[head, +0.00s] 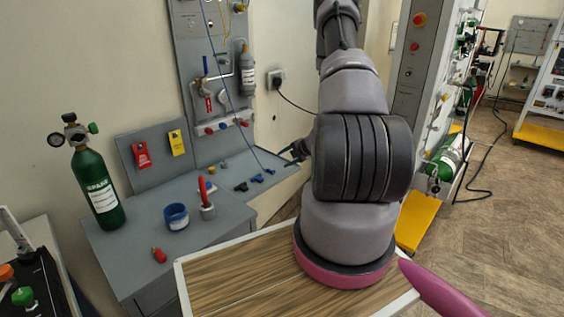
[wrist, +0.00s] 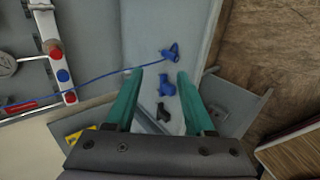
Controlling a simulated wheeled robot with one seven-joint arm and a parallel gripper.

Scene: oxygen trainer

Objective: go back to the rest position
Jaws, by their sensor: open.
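My gripper (head: 292,156) is at the right end of the grey bench in the head view, partly hidden behind my arm. In the wrist view my gripper (wrist: 161,75) shows two green fingers spread apart with nothing held between them. Two small blue fittings (wrist: 166,86) and a black fitting (wrist: 163,113) lie on the bench below, seen between the fingers. The same blue fittings (head: 257,178) lie left of my gripper in the head view. I cannot tell the exact height of the fingers above the bench.
A green cylinder (head: 98,188), a blue-and-white roll (head: 176,216) and a red-handled tool in a cup (head: 207,207) stand on the bench. A grey wall panel (head: 188,58) with pipes and a hanging blue cord rises behind. A wood-topped surface (head: 235,277) lies in front.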

